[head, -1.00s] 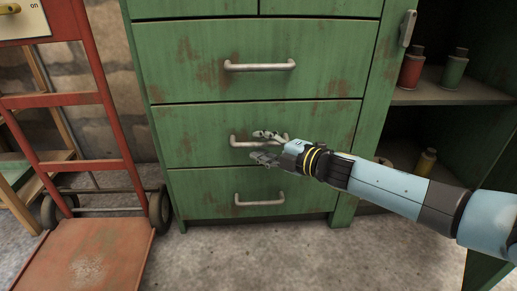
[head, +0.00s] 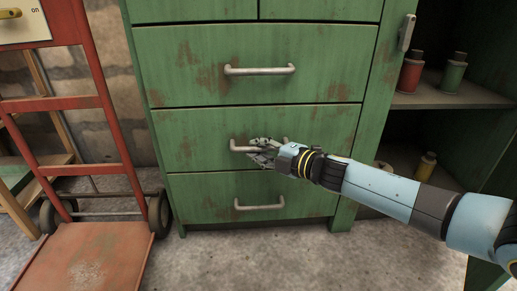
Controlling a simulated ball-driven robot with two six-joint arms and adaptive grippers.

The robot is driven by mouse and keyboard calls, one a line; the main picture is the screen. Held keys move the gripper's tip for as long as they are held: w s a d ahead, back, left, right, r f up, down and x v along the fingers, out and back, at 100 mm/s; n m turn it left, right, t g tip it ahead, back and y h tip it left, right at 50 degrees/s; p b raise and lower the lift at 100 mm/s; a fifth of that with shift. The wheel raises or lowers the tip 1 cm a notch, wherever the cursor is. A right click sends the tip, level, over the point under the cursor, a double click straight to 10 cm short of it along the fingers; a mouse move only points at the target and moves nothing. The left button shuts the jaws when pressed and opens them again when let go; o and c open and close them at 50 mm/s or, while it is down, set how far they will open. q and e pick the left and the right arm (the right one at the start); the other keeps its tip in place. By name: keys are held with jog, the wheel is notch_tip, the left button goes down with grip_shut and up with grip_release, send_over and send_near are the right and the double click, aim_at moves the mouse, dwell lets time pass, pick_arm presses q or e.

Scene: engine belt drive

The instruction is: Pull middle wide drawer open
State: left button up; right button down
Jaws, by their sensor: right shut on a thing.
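The middle wide drawer (head: 205,140) is a green, rust-stained front in the green cabinet, between two other wide drawers. It looks flush with the cabinet. Its pale metal bar handle (head: 236,146) shows at the left end; the rest is hidden by my right gripper. My right gripper (head: 262,152) is shut on this handle, its fingers around the bar's middle and right part. The right arm reaches in from the lower right. My left gripper is out of view.
Wide drawers with bar handles lie above (head: 259,71) and below (head: 259,205). A red hand truck (head: 95,245) stands at the left, close to the cabinet. Open shelves with a red bottle (head: 411,75) and a green bottle (head: 453,77) are at the right. The floor in front is clear.

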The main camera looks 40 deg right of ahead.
jog(key=shift+r, duration=0.1)
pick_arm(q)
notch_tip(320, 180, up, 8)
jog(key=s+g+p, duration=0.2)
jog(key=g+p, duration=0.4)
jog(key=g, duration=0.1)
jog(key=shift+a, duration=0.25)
pick_arm(e)
jog(key=s+a, duration=0.7)
jog(key=s, duration=0.4)
jog(key=s+a, duration=0.6)
jog(key=s, duration=0.5)
jog(key=shift+s+a+r, duration=0.15)
jog(key=shift+a, duration=0.25)
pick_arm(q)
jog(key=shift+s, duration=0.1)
pick_arm(e)
jog(key=c, duration=1.6)
grip_release()
jog(key=o, duration=0.3)
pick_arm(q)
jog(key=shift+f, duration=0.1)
pick_arm(e)
jog(key=shift+s, duration=0.1)
